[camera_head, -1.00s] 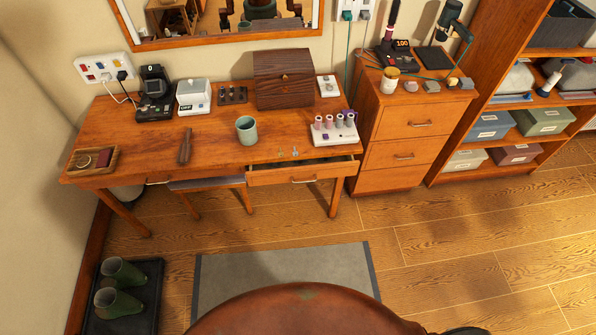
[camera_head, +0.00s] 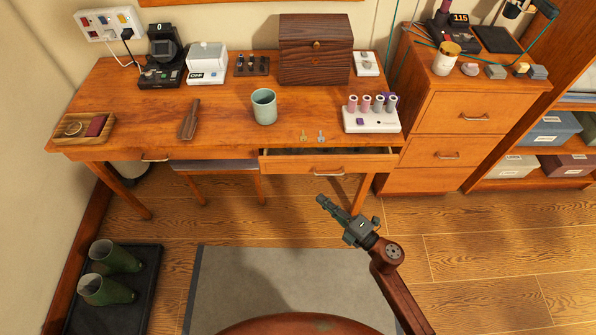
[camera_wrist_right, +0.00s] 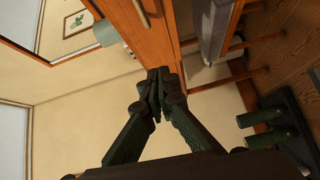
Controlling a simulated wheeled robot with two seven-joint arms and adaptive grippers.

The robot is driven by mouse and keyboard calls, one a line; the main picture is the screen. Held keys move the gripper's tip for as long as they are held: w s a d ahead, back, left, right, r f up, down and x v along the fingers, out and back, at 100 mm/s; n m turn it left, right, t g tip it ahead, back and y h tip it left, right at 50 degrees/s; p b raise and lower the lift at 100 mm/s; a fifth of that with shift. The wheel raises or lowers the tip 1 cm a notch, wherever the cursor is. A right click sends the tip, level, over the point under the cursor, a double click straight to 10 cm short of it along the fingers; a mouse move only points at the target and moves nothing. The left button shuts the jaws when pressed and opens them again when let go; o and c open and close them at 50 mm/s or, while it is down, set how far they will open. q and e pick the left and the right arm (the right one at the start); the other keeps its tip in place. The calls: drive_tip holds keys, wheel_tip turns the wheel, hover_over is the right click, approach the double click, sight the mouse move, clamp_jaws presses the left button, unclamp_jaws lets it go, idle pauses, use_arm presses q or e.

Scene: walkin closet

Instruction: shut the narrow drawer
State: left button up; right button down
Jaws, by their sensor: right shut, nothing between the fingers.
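The narrow desk drawer (camera_head: 327,163) stands pulled out under the right part of the wooden desk (camera_head: 220,112). Its front has a metal handle (camera_head: 329,174), and a dark gap shows between it and the desktop. My right gripper (camera_head: 321,200) is shut and empty, just in front of and below the drawer front, apart from it as far as I can tell. In the right wrist view the shut fingertips (camera_wrist_right: 157,80) point towards orange wood (camera_wrist_right: 150,28); I cannot tell which part of it is drawer. My left gripper is not in view.
A green cup (camera_head: 264,106), two small keys (camera_head: 312,136) and a white rack of cylinders (camera_head: 371,120) stand on the desktop. A stool (camera_head: 216,164) is under the desk, left of the drawer. A drawer cabinet (camera_head: 462,112) stands at right.

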drive_tip(key=a+r+n, duration=0.1)
drive_tip(key=a, duration=0.1)
drive_tip(key=b, duration=0.3)
approach(290, 165)
drive_tip(key=shift+y, duration=0.3)
drive_tip(key=x, duration=0.5)
drive_tip(key=shift+a+f, duration=0.2)
drive_tip(key=shift+a, duration=0.05)
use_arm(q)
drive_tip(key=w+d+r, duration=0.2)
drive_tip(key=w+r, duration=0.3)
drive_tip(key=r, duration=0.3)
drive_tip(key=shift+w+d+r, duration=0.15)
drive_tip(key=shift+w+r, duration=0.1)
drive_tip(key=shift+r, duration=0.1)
use_arm(e)
drive_tip(key=shift+w+r, duration=0.1)
drive_tip(key=shift+w, duration=0.25)
